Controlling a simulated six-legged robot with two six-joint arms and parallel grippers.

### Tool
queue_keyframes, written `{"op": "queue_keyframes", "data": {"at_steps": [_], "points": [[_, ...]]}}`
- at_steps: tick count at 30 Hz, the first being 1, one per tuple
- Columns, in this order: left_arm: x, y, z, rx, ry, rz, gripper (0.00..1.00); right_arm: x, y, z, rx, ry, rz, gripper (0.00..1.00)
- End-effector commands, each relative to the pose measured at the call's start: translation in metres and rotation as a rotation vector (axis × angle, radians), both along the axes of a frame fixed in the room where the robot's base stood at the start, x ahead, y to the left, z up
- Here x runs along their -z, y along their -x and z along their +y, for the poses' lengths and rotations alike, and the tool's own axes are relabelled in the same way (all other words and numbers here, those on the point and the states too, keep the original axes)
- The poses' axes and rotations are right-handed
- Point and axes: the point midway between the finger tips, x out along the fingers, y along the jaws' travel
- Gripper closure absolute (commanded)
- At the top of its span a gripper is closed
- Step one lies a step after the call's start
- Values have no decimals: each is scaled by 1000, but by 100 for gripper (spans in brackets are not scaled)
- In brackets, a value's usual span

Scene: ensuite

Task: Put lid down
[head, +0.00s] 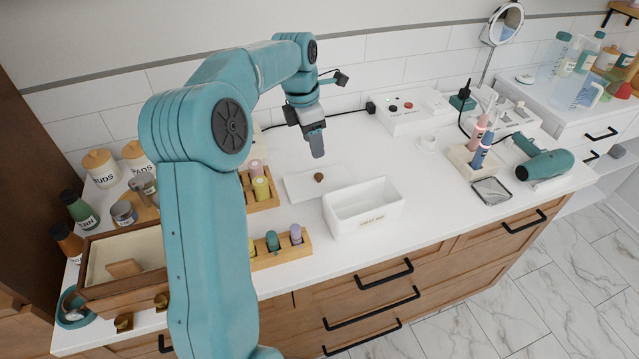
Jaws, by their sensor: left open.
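The lid is a flat white panel (300,188) with a small round brown knob (318,177). The box looks empty inside. My left gripper (317,152) points down above and a little behind the knob, apart from it, and holds nothing that I can see. Its fingers overlap from this angle. My right gripper is out of view.
Wooden racks with coloured bottles (262,189) stand left of the lid, partly behind my arm. A wooden box (125,269) and jars crowd the left end. Toothbrushes (481,145), a small dark tray (491,190) and a teal dryer (545,165) are right. Counter between is clear.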

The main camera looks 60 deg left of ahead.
Motion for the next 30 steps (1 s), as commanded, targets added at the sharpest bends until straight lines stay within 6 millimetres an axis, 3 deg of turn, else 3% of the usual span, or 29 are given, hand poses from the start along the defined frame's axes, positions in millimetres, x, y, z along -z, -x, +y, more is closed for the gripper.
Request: {"op": "queue_keyframes", "data": {"at_steps": [1, 6, 13, 21, 30], "points": [[14, -1, -1, 1, 3, 4, 46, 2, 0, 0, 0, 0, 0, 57], [45, -6, -2, -1, 1, 3, 46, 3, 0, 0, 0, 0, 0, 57], [63, -9, -2, -1, 1, 2, 46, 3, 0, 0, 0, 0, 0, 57], [103, -14, -1, -1, 1, 2, 46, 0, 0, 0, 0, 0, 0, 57], [109, -15, -1, -1, -1, 0, 46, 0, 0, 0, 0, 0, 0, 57]]}}
